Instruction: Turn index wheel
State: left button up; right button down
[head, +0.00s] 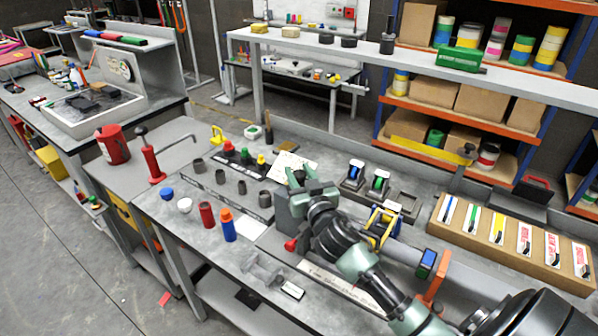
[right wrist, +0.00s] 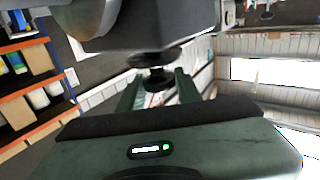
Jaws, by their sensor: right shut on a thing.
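My right gripper (head: 306,186) comes in from the lower right in the head view, at a grey block-like fixture (head: 283,213) on the workbench. In the right wrist view, a dark round wheel (right wrist: 157,79) on a short stem sits under the grey fixture body (right wrist: 150,22). The two green fingers of my right gripper (right wrist: 158,93) stand on either side of the wheel and are shut on it. In the head view the wheel is hidden by the gripper and arm. My left gripper is not in view.
A red knob (head: 291,245) sits close to the fixture's front. A blue-and-orange bottle (head: 228,226) and a red cylinder (head: 206,215) stand to its left. A yellow-framed item (head: 383,226) and a long cardboard box of cards (head: 513,243) are to the right.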

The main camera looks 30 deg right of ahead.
aim_at(303, 178)
jog(key=shift+n+t+y+p, duration=0.3)
jog(key=shift+n+y+p, duration=0.25)
jog(key=shift+n+y, duration=0.8)
jog(key=shift+y, duration=0.55)
jog(key=c, duration=1)
grip_release()
jog(key=shift+c, duration=0.2)
jog(key=s+b, duration=0.2)
jog(key=s, duration=0.4)
jog(key=shift+s+a+f, duration=0.1)
jog(key=shift+s+f, duration=0.05)
jog(key=shift+s, duration=0.75)
jog(key=shift+o, duration=0.4)
